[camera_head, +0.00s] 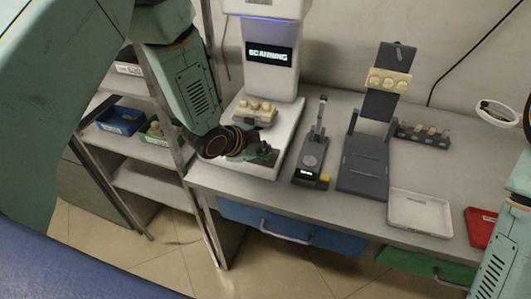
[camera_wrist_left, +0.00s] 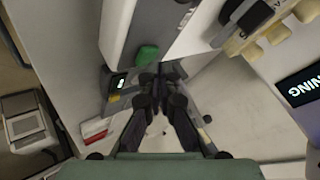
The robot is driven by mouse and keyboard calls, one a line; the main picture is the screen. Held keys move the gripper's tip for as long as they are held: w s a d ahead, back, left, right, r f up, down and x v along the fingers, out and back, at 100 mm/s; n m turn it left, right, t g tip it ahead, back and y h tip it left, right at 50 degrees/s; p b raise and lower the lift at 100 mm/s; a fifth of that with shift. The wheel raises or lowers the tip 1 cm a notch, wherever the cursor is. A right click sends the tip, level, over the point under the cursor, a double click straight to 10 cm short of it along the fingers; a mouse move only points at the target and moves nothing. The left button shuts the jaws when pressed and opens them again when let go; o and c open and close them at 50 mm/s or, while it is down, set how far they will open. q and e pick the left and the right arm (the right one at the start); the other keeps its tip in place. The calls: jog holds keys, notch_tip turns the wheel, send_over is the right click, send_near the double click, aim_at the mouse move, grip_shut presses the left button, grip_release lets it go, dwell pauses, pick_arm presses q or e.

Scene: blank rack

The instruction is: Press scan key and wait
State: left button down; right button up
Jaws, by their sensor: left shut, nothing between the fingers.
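The white scanner (camera_head: 271,82) stands on the bench, and its dark display (camera_head: 269,55) reads "SCANNING". A beige dental model (camera_head: 254,109) sits on its stage. My left gripper (camera_head: 270,157) is shut and empty, low at the front of the scanner's white base (camera_head: 284,132). In the left wrist view the shut fingers (camera_wrist_left: 160,78) point at the base, with a green key (camera_wrist_left: 147,55) just left of the tips. I cannot tell whether they touch it. The fingers hide the key in the head view. My right gripper is not in view.
Right of the scanner are a dark device with a small display (camera_head: 311,158), a dark stand (camera_head: 364,165) holding a beige model, a white tray (camera_head: 420,212) and a red tray (camera_head: 481,227). A shelf rack (camera_head: 152,184) with blue and green bins stands at left.

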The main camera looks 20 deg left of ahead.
aim_at(263, 157)
pick_arm(q)
jog(key=shift+r, duration=0.45)
notch_tip(263, 157, up, 5)
jog(key=p, duration=0.4)
jog(key=shift+p, duration=0.35)
dwell(0.4)
